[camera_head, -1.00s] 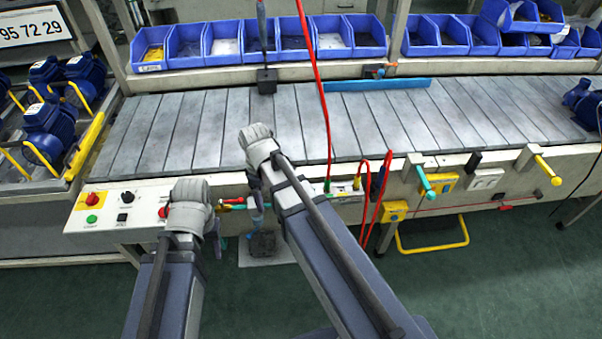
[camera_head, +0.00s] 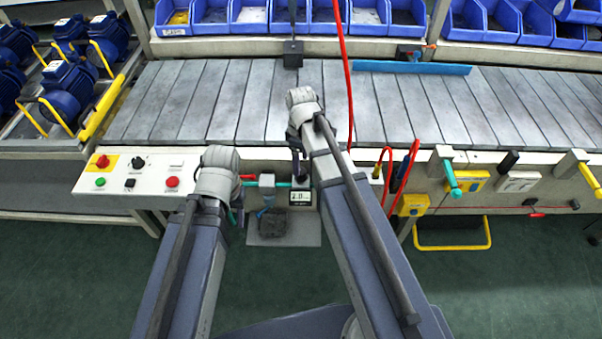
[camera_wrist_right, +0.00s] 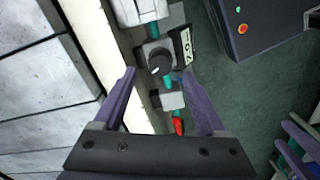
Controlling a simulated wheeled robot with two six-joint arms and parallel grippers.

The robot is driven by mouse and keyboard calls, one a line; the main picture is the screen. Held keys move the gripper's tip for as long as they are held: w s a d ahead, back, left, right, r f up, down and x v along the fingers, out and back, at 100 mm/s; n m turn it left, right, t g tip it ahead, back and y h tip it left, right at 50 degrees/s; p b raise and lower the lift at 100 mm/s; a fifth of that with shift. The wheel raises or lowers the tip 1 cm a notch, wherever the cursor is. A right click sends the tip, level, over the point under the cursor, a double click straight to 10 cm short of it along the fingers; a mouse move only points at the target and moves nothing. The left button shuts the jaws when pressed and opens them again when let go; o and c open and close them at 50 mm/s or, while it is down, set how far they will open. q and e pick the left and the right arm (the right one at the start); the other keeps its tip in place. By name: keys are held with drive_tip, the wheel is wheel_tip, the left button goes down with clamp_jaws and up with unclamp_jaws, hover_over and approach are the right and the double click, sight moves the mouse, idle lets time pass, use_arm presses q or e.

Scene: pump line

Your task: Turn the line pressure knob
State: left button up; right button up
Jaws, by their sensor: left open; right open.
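The line pressure knob (camera_wrist_right: 158,62) is a round black knob with a white mark, on a grey fitting in the air line. It shows in the right wrist view, between and just beyond the fingertips of my right gripper (camera_wrist_right: 158,80). The fingers are apart and hold nothing; I cannot tell if they touch the knob. In the head view my right gripper (camera_head: 297,168) is largely hidden behind its wrist, above a small digital display (camera_head: 301,198). My left gripper (camera_head: 236,213) is mostly hidden behind its own arm; its parted fingers show in the right wrist view (camera_wrist_right: 297,145).
A red-handled valve and teal pipe pieces (camera_head: 266,182) lie left of the display. A button panel (camera_head: 120,192) is further left. Red hoses (camera_head: 386,165) hang close on the right. The slatted conveyor (camera_head: 225,110) behind is mostly clear.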

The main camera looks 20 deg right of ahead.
sight(301, 171)
wheel_tip(301, 171, down, 4)
drive_tip(key=b, duration=0.3)
drive_tip(key=shift+f, duration=0.25)
clamp_jaws()
idle(0.3)
